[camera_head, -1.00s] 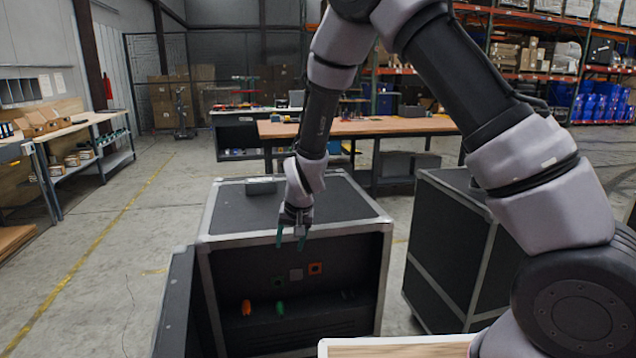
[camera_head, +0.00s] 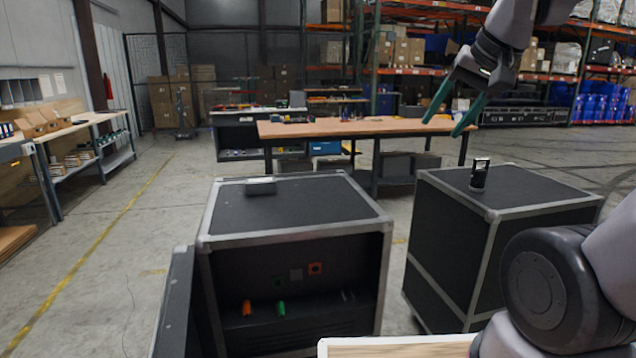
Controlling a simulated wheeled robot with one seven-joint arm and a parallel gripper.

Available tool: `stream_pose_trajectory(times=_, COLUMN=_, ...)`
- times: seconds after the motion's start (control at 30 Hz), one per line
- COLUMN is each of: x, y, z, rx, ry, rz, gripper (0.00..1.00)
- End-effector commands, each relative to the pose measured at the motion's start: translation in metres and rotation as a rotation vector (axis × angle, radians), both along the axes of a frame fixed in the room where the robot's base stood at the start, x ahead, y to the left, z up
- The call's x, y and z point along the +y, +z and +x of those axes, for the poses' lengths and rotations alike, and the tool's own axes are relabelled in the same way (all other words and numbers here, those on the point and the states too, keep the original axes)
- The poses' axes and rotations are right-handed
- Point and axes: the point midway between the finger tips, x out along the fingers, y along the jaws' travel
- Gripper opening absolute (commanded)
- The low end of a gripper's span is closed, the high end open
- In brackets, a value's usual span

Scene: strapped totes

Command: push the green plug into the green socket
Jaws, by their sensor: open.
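The green plug (camera_head: 281,308) lies on the floor of the open-fronted black case (camera_head: 292,218), towards its left. The green socket (camera_head: 278,282) is a dark green square on the inner back panel, just above the plug and apart from it. My gripper (camera_head: 448,112) is at the upper right, high above the right-hand case. Its two green fingers are spread apart with nothing between them. It is well away from the plug and the socket.
An orange plug (camera_head: 246,307) lies left of the green one. A grey socket (camera_head: 296,275) and an orange socket (camera_head: 316,268) are on the panel. A second black case (camera_head: 460,250) stands right, with a small device (camera_head: 479,175) on top. The left floor is clear.

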Motion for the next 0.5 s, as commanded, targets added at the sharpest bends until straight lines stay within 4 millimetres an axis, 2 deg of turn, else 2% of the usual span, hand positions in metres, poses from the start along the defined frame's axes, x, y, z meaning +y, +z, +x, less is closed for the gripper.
stream_pose_trajectory(times=0.1, x=-0.013, y=0.005, z=-0.024, rx=-0.021, ry=-0.034, rz=-0.013, gripper=0.59)
stream_pose_trajectory(times=0.2, x=-0.017, y=0.006, z=-0.033, rx=-0.026, ry=-0.046, rz=-0.021, gripper=0.59)
stream_pose_trajectory(times=0.47, x=-0.019, y=0.006, z=-0.037, rx=-0.025, ry=-0.05, rz=-0.022, gripper=0.59)
stream_pose_trajectory(times=0.5, x=-0.019, y=0.006, z=-0.036, rx=-0.025, ry=-0.05, rz=-0.022, gripper=0.62)
